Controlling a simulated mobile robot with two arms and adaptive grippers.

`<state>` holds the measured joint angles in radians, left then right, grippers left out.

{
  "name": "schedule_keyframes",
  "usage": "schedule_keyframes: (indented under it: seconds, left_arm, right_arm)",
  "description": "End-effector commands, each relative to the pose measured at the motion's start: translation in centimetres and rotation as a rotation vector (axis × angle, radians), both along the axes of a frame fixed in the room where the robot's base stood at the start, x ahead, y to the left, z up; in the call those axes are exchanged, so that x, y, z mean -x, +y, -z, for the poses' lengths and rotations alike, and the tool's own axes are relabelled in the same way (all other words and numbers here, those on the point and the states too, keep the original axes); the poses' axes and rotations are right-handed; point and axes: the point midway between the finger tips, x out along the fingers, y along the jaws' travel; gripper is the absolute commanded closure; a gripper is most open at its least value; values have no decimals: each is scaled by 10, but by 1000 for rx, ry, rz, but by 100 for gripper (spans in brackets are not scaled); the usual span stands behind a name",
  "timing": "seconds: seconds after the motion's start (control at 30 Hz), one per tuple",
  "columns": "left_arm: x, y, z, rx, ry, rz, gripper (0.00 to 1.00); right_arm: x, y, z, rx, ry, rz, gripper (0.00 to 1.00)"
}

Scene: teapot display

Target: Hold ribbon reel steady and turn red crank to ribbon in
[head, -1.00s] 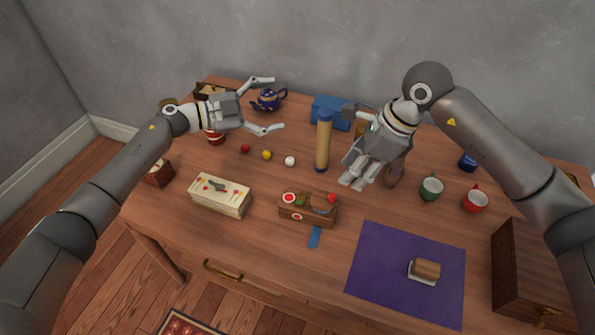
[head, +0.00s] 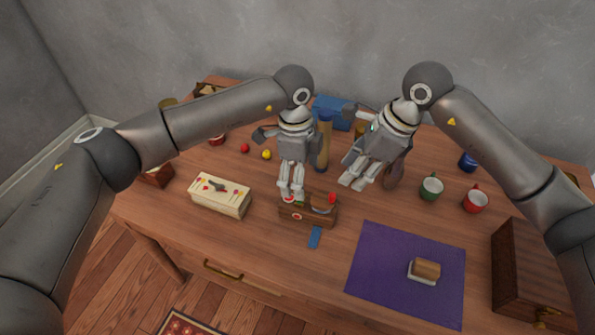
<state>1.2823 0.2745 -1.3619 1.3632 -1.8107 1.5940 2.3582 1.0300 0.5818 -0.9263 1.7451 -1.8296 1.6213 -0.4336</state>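The ribbon reel (head: 318,217) is a small wooden box in the middle of the table. Its red crank knob (head: 332,198) stands up at its right end. A blue ribbon (head: 315,237) lies out from its front. My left gripper (head: 291,194) points down over the reel's left end, with its fingers close together. The tips partly hide the red and green marks on top, and I cannot tell if they touch or grip the reel. My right gripper (head: 352,184) hangs empty behind and right of the knob, with its fingers together.
A cream box (head: 221,197) stands left of the reel. A purple mat (head: 395,285) with a small block (head: 426,269) lies front right. A green mug (head: 431,188) and red mug (head: 475,200) stand right.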

Motion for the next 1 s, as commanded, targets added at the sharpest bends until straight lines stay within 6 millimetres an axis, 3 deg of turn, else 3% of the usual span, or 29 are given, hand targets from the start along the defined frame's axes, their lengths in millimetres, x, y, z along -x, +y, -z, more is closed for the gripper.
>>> schedule_keyframes:
  seconds: [0.23,0.7,1.0]
  left_arm:
    - [-2,7,7,-71,-29,-36,16]
    - [-1,6,86,-67,-27,-35,16]
    - [-2,6,106,-66,-29,-35,16]
  right_arm:
    - [0,0,0,0,0,0,64]
    - [0,0,0,0,0,0,64]
    - [0,0,0,0,0,0,64]
